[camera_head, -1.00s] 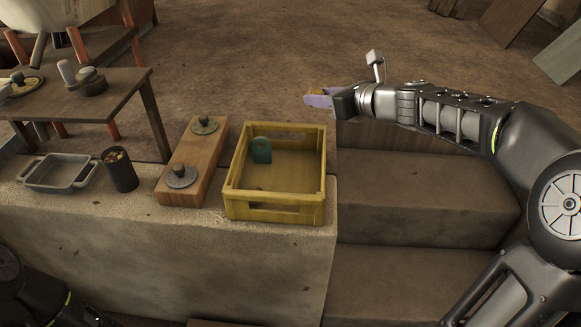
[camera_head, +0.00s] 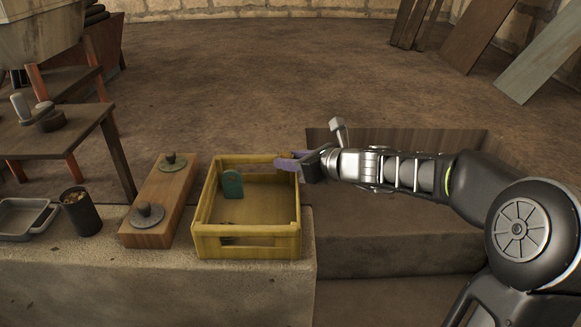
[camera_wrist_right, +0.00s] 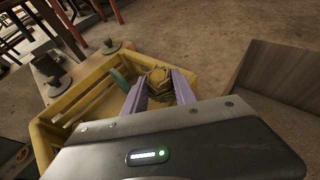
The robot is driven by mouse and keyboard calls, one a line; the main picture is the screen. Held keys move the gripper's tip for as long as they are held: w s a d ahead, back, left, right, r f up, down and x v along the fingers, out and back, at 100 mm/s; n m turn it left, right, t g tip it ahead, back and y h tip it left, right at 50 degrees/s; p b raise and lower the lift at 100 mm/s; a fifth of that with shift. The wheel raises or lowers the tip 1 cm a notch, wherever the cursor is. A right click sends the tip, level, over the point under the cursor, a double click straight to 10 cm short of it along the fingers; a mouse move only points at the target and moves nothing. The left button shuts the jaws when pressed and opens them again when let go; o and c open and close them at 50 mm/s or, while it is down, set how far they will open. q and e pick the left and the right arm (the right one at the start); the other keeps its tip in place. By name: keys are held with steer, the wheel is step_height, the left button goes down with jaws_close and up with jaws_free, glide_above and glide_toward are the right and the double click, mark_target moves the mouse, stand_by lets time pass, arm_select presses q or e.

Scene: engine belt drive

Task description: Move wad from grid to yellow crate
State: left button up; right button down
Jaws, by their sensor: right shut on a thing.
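The yellow crate (camera_head: 247,247) stands on the stone ledge, with a green rounded piece (camera_head: 232,184) inside against its left side. My right gripper (camera_head: 284,164) is over the crate's far right corner. In the right wrist view its purple fingers are shut on a crumpled yellow-brown wad (camera_wrist_right: 158,84), with the crate (camera_wrist_right: 48,140) beneath and to the left. In the head view the fingers mostly hide the wad. The grid is not recognisable in these frames. My left gripper is out of view.
A wooden block (camera_head: 160,205) with two knobbed discs stands left of the crate. A dark cup (camera_head: 80,212) and a grey tray (camera_head: 24,218) are further left. Stone steps drop away to the right of the ledge.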

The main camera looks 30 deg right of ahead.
steer(key=shift+f, duration=0.15)
steer(key=shift+f+b, duration=0.5)
steer(key=shift+f, duration=0.05)
steer(key=c, duration=1)
jaws_free()
steer(key=shift+r, duration=0.15)
